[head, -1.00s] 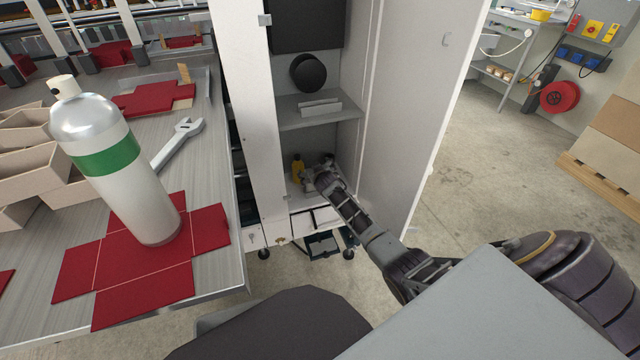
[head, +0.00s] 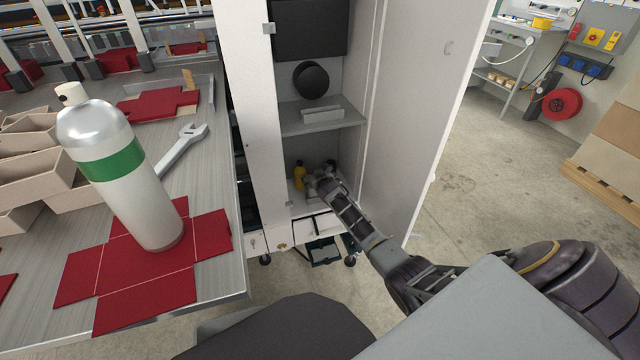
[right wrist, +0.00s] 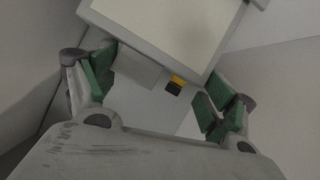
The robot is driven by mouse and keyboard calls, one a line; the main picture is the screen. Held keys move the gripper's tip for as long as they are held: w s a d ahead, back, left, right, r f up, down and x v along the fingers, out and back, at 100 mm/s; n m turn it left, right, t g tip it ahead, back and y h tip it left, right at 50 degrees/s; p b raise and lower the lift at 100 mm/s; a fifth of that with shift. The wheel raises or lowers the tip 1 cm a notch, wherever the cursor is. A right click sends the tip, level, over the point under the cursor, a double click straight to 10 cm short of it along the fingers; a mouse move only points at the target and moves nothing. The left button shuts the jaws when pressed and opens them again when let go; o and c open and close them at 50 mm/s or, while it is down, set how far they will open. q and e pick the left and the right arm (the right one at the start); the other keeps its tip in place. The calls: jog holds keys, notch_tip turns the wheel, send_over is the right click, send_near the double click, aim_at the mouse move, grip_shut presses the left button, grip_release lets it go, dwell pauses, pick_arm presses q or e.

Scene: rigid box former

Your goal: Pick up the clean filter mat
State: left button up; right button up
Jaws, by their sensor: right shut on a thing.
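My right gripper (head: 318,183) reaches into the lower compartment of the open white cabinet. In the right wrist view, its green-padded fingers (right wrist: 160,88) stand apart at either side of a pale panel with a grey border (right wrist: 165,28), which I take for the clean filter mat. The gripper is shut on it. In the head view the hand and wrist largely hide the mat, so its outline is unclear there. A yellow bottle (head: 299,175) stands just left of the gripper; its dark cap and some yellow also show in the right wrist view (right wrist: 175,85). My left gripper is out of view.
The cabinet's shelf (head: 345,117) lies above my gripper, and its open door (head: 425,110) stands to the right. On the left, a workbench (head: 222,225) holds a white-green canister (head: 125,190), a wrench (head: 183,145), and red blanks (head: 85,275). Open floor lies right.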

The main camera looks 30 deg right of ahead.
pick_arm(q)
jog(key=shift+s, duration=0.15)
pick_arm(e)
jog(key=shift+r, duration=0.1)
jog(key=shift+r+p, duration=0.35)
jog(key=shift+r, duration=0.25)
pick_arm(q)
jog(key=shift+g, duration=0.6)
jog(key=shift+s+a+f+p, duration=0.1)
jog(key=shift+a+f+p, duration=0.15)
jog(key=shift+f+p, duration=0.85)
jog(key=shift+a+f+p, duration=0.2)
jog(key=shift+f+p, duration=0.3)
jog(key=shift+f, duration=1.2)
pick_arm(e)
notch_tip(320, 180, up, 8)
jog(key=shift+r, duration=0.25)
